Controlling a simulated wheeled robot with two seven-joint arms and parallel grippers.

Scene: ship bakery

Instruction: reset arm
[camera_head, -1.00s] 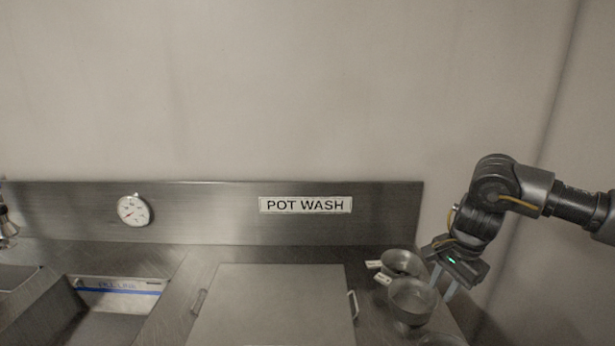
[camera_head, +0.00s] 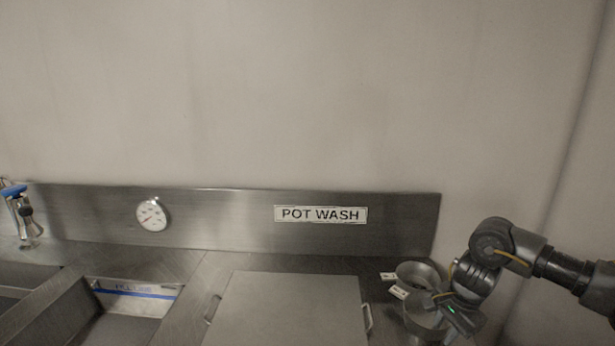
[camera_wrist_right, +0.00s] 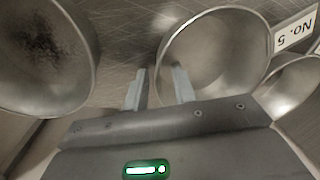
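My right gripper (camera_head: 452,321) is low at the right end of the steel counter, beside and partly in front of the metal pans; its fingertips are hidden in the head view. In the right wrist view my right gripper (camera_wrist_right: 160,78) has its two grey fingers apart, with a gap between them. The rim of a round metal pan (camera_wrist_right: 215,50) runs across that gap, and one finger overlaps the pan. I cannot tell if they touch, but the fingers are not closed on it. My left gripper is in no view.
A darker-stained pan (camera_wrist_right: 40,60) and another pan (camera_wrist_right: 295,88) with a "No. 5" tag (camera_wrist_right: 297,36) lie close to the fingers. A flat steel cover with handles (camera_head: 285,310), a sink (camera_head: 125,300), a tap (camera_head: 22,215) and the backsplash (camera_head: 240,220) are around.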

